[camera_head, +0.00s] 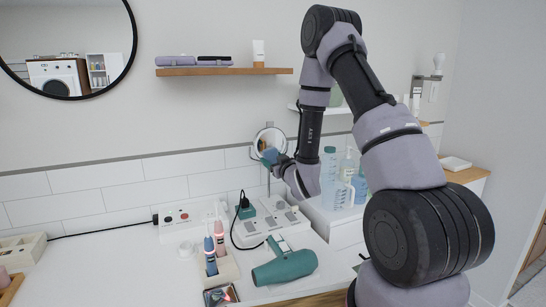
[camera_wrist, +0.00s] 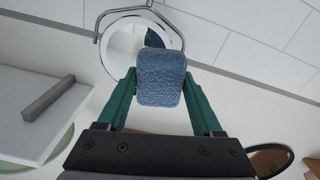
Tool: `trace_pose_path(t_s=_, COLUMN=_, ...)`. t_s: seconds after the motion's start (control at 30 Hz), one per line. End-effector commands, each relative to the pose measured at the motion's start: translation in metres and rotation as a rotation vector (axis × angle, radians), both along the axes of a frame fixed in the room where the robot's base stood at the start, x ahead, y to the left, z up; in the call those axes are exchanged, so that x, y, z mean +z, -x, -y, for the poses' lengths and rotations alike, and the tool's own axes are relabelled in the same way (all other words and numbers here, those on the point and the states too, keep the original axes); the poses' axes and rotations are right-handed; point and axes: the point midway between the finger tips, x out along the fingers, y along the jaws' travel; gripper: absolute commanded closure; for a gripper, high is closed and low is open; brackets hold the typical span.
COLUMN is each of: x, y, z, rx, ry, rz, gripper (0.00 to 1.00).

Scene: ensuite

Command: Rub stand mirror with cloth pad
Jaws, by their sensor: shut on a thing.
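The stand mirror (camera_head: 268,141) is a small round mirror on a thin stem, standing near the tiled wall at the back of the counter. In the wrist view its round face and frame (camera_wrist: 107,52) show behind the pad. The cloth pad (camera_wrist: 161,78) is blue and textured; in the head view it shows small against the lower part of the mirror (camera_head: 270,155). My gripper (camera_wrist: 161,92) is shut on the pad, one green finger on each side. The pad overlaps the mirror's right side in the wrist view; I cannot tell whether they touch.
A teal hair dryer (camera_head: 285,267) lies at the counter front, beside a holder with two electric toothbrushes (camera_head: 220,238). A power strip (camera_head: 177,216) and cables lie along the wall. Bottles (camera_head: 343,185) stand right of the mirror, partly behind my arm. The counter's left middle is clear.

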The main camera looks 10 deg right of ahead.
Motion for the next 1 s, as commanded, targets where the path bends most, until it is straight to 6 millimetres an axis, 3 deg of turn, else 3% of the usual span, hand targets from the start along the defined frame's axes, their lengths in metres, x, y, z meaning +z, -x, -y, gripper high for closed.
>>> trace_pose_path(t_s=0.2, x=-0.004, y=-0.005, z=-0.001, rx=0.0, ry=-0.125, rz=-0.024, gripper=0.85)
trace_pose_path(t_s=0.7, x=-0.004, y=-0.05, z=-0.01, rx=0.0, ry=-0.125, rz=-0.024, gripper=0.85)
trace_pose_path(t_s=1.0, x=-0.004, y=-0.06, z=-0.012, rx=-0.001, ry=-0.125, rz=-0.025, gripper=0.85)
